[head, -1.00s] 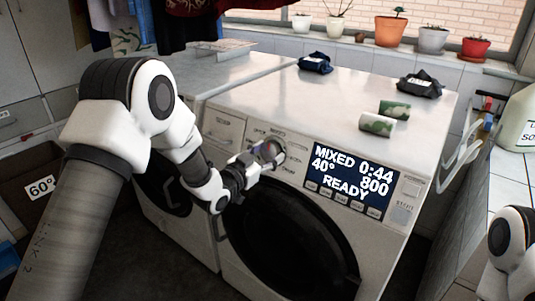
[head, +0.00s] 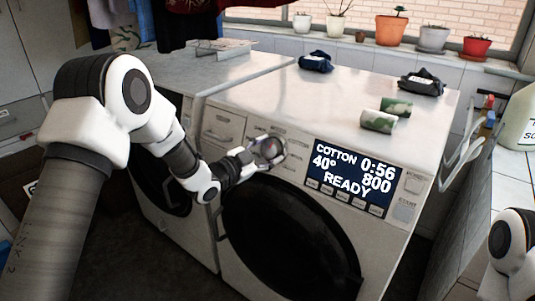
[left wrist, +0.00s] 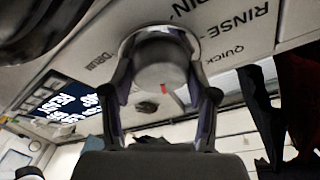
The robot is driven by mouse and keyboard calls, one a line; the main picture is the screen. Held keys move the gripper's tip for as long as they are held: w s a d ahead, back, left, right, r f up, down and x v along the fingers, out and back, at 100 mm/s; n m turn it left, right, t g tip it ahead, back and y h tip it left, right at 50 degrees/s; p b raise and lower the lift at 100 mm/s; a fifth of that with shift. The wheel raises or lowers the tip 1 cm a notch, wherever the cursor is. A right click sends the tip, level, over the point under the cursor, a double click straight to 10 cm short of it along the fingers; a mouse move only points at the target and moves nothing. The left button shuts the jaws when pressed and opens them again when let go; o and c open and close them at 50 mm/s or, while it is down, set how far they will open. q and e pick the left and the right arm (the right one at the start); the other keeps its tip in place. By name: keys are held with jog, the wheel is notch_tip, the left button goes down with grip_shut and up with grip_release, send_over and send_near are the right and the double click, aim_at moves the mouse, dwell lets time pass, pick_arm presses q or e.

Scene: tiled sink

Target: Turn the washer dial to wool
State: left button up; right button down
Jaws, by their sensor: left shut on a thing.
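The washer dial (head: 270,149) is a round grey knob on the front panel of the right-hand washer (head: 320,105). My left gripper (head: 259,152) is shut on the dial. In the left wrist view the dial (left wrist: 161,75) sits between the two fingers of the gripper (left wrist: 161,92), with a red mark on its edge. The display (head: 352,177) reads COTTON, 40°, 0:56, 800 and READY. My right gripper is not in view.
Two camouflage rolls (head: 378,121) and dark folded cloths (head: 422,84) lie on the washer top. The round black door (head: 290,235) is below the dial. A second machine (head: 215,67) stands to the left. Flower pots (head: 390,32) line the window sill.

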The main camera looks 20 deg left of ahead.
pick_arm(q)
jog(key=m+g, duration=0.1)
jog(key=m, duration=0.2)
jog(key=m+g+h, duration=0.1)
jog(key=m, duration=0.3)
jog(key=shift+m+g+b, duration=0.3)
jog(key=shift+b, duration=0.1)
jog(key=m+g, duration=0.1)
jog(key=m, duration=0.2)
jog(key=m+g, duration=0.1)
jog(key=m, duration=0.2)
jog(key=shift+a+m, duration=0.1)
jog(key=shift+m, duration=0.3)
jog(key=o, duration=1.2)
jog(key=shift+w, duration=0.1)
jog(key=shift+c, duration=0.2)
jog(key=shift+r, duration=0.1)
jog(key=v, duration=1.2)
